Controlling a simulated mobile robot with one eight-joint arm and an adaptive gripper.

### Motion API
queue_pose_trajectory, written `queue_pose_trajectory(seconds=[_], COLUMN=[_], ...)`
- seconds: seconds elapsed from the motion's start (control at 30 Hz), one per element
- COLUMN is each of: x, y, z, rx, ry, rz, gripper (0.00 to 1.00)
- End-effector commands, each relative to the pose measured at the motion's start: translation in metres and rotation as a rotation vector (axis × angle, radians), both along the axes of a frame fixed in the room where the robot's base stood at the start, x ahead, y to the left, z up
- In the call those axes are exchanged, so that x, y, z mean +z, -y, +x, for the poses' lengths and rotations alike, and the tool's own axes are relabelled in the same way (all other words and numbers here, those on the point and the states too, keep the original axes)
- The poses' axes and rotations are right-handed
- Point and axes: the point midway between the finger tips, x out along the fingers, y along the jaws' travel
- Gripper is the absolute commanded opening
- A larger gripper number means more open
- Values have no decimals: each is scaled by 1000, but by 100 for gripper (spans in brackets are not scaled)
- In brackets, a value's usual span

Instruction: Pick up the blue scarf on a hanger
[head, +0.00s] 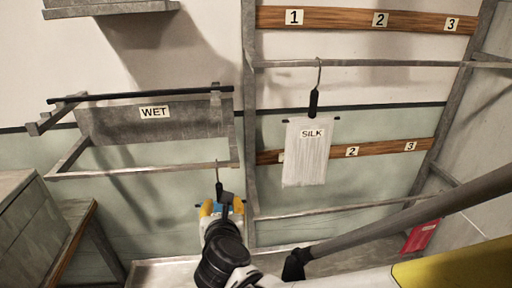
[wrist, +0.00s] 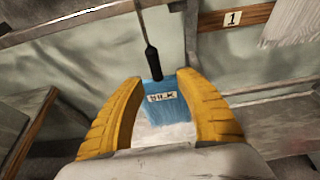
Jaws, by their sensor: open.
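The blue scarf (wrist: 172,114) hangs from a hanger with a thin wire and a black handle (wrist: 153,62). It has a pale label and a whitish lower part. In the wrist view it shows between the two yellow fingers of my gripper (wrist: 163,84), which are open, one on each side. I cannot tell whether either finger touches it. In the head view my gripper (head: 222,209) is below the left rack, and the hanger's hook (head: 217,172) shows just above it. My wrist hides most of the scarf there.
A left rack with a WET sign (head: 154,112) stands above my gripper. A white scarf labelled SILK (head: 306,155) hangs to the right, under a numbered wooden rail (head: 345,19). A red item (head: 419,238) is at lower right. A grey upright post (head: 249,130) stands close beside my gripper.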

Motion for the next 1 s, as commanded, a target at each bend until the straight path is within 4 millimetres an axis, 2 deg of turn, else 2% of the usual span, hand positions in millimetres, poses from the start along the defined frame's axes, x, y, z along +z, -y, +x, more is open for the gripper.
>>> queue_pose_trajectory(seconds=[0.03, 0.27, 0.5, 0.73, 0.77, 0.8, 0.87, 0.9, 1.0], x=[-5, -11, -22, -20, -20, -20, -20, -20, -20], y=[-1, -8, -19, -20, -20, -20, -20, -20, -20], z=[7, 25, 57, 59, 59, 59, 59, 59, 59], rx=[-2, -2, -3, -2, -2, -2, -2, -2, -2], ry=[0, 0, 0, -1, -1, -2, -1, -1, -2], rz=[1, 1, 2, 2, 2, 2, 2, 2, 2], gripper=[41, 41, 41, 41, 34, 22, 4, 0, 0])
